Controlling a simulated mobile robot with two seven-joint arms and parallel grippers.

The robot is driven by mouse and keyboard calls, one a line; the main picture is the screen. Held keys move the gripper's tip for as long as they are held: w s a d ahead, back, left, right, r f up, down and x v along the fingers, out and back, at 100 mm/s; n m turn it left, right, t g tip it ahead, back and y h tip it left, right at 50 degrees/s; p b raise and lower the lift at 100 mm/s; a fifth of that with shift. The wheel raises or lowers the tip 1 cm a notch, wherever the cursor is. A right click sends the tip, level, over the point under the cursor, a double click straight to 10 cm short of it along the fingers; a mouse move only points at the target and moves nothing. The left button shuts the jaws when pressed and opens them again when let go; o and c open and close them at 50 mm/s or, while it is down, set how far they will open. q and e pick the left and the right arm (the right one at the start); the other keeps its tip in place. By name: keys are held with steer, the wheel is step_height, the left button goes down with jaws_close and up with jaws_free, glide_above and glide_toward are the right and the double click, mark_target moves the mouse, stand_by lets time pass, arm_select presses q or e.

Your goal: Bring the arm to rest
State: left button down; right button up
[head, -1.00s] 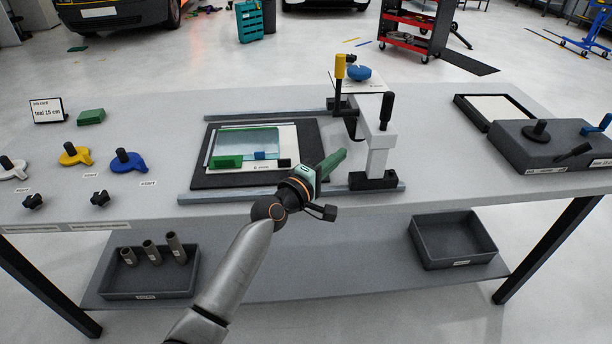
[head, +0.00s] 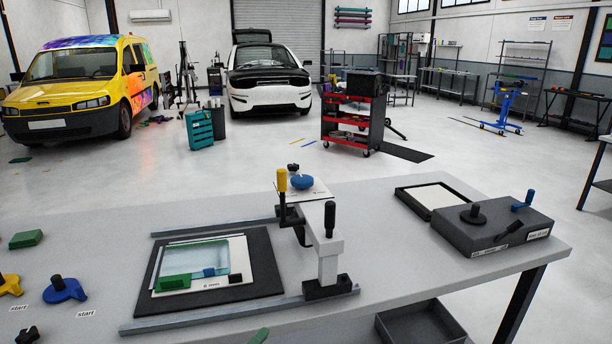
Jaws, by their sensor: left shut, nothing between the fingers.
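Only the green tip of my left gripper (head: 258,336) shows, at the bottom edge of the head view, in front of the bench's near edge. It is shut with nothing seen in it; the rest of it and its arm are out of frame. My right gripper is not in view. On the bench, the black mat (head: 262,278) carries a white sheet with a teal film panel (head: 205,258) and a green block (head: 174,283). My gripper is apart from them.
A rail jig with a white post (head: 328,262) stands right of the mat. A dark box with a crank (head: 490,235) and a shallow tray (head: 432,198) are at the right. Blue (head: 64,290) and yellow knobs sit left. A bin (head: 420,325) is below. Vehicles stand behind.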

arm_select(q)
steer(key=s+a+f+m+g+y, duration=0.2)
steer(key=s+f+m, duration=0.3)
steer(key=s+f, duration=0.4)
steer(key=s+a+f+m+g+y+p, duration=0.1)
steer(key=s+f+m, duration=0.5)
steer(key=s, duration=0.9)
steer(key=a+f+g+y, duration=0.1)
steer(key=a+f+g, duration=0.1)
steer(key=a+f, duration=0.1)
steer(key=shift+s+m, duration=0.2)
steer(key=shift+m, duration=0.1)
steer(key=shift+a, duration=0.1)
